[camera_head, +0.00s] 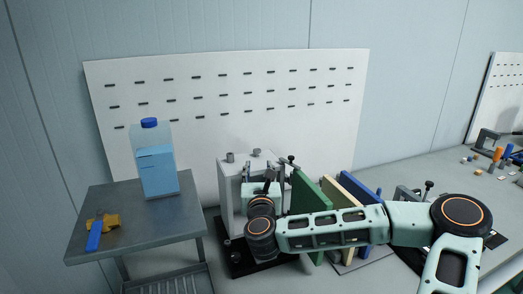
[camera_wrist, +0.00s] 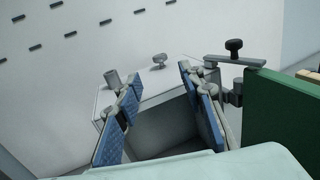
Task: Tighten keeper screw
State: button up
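Which part is the keeper screw I cannot tell for sure. A black knob (camera_head: 291,159) stands at the right of the white fixture box (camera_head: 228,185). In the wrist view this black knob (camera_wrist: 234,45) sits upright on a grey bar (camera_wrist: 232,61), right of my gripper. A small grey thumb-screw shape (camera_wrist: 159,60) and a grey cylinder (camera_wrist: 112,78) stand on the box top. My gripper (camera_wrist: 157,82) is open, its blue-padded fingers apart with nothing between them. It is at the box's front, below its top edge, and touching is not clear. My wrist hides part of the box in the head view.
Green (camera_head: 309,208), cream and blue panels stand upright just right of the box. A side table (camera_head: 115,238) at left holds a blue-capped bottle (camera_head: 157,165) and an orange-and-blue tool (camera_head: 98,228). A white pegboard (camera_head: 315,125) stands behind. Small parts lie at far right.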

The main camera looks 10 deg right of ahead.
aim_at(257, 152)
jog(key=w, duration=0.3)
jog(key=w+p, duration=0.1)
jog(key=w, duration=0.3)
jog(key=w+d, duration=0.1)
jog(key=w, duration=0.2)
jog(key=shift+w+d+f, duration=0.1)
jog(key=shift+w, duration=0.25)
jog(key=shift+c, duration=0.6)
grip_shut()
